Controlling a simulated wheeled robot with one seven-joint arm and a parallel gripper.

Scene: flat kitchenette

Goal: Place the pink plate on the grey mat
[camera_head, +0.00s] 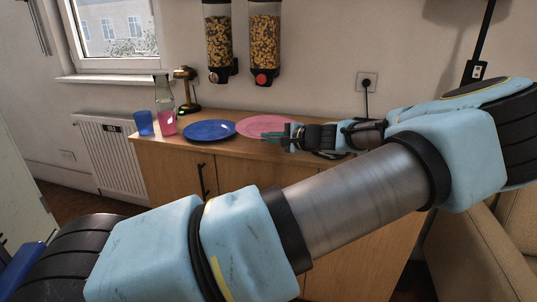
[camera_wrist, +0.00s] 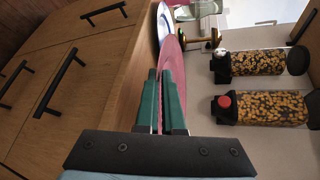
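The pink plate (camera_head: 262,123) is at the right part of the wooden counter top, beside the blue plate. My gripper (camera_head: 271,135) reaches in from the right at its near rim. In the wrist view the green fingers of my gripper (camera_wrist: 160,74) stand close together, with the pink rim in the narrow gap between them. The pink plate (camera_wrist: 173,55) extends beyond the fingertips there. Whether it is lifted off the counter cannot be told. I see no grey mat in either view.
The blue plate (camera_head: 209,130), a blue cup (camera_head: 144,122), a glass bottle (camera_head: 164,92), a pink cup (camera_head: 168,124) and a brass lamp (camera_head: 186,86) stand left on the counter (camera_head: 160,146). Cereal dispensers (camera_head: 264,36) hang on the wall above. A radiator (camera_head: 104,152) is at left.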

